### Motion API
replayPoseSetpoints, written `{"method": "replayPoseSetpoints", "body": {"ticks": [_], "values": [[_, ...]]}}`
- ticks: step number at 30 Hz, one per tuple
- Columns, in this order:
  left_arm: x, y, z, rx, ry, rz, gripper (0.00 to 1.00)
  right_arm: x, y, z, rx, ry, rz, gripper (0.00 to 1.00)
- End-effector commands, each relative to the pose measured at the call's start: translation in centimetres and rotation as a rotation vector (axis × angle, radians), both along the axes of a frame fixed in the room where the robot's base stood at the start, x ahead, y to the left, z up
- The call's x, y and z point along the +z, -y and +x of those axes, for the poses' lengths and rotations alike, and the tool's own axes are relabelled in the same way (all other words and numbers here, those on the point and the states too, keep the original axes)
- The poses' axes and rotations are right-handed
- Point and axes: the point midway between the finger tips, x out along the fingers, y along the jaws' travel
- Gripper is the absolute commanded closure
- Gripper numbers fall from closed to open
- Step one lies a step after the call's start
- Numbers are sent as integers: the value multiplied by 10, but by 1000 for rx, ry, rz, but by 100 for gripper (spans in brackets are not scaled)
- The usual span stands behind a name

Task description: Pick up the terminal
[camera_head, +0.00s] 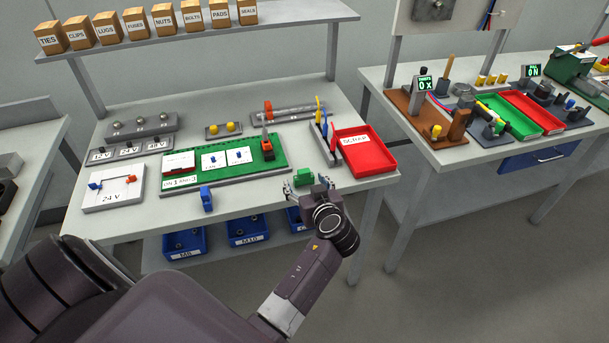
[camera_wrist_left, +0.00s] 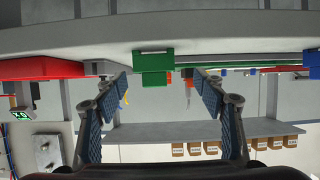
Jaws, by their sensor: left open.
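The terminal looks to be a small green block (camera_head: 303,178) at the front edge of the near table, left of the red scrap tray. In the left wrist view, which is upside down, the green block (camera_wrist_left: 152,66) is in front of the fingers, between their lines. My left gripper (camera_head: 308,187) is open, with its fingers spread to either side of the block. My right gripper is in neither view.
A blue block (camera_head: 206,199) stands at the table edge to the left. A green board (camera_head: 225,171) with cards lies behind it, and the red scrap tray (camera_head: 378,158) is to the right. Blue bins (camera_head: 247,229) sit under the table. Free floor separates the two tables.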

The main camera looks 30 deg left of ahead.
Motion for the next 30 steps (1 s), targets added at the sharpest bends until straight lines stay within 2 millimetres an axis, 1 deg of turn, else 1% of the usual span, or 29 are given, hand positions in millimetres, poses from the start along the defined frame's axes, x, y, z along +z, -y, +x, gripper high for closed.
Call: {"method": "replayPoseSetpoints", "body": {"ticks": [2,6,10,15,21,23,30], "values": [[1,-5,7,0,1,2,36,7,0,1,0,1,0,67],[-5,-14,20,-2,-2,3,36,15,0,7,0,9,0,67],[-12,-23,29,-2,-1,2,36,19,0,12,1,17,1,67],[-17,-29,33,-1,-1,1,36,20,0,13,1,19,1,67],[-17,-29,33,-1,0,0,36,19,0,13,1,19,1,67],[-17,-29,33,-1,0,0,42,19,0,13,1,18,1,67],[-17,-29,33,-1,-1,0,68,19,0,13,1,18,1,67]]}}
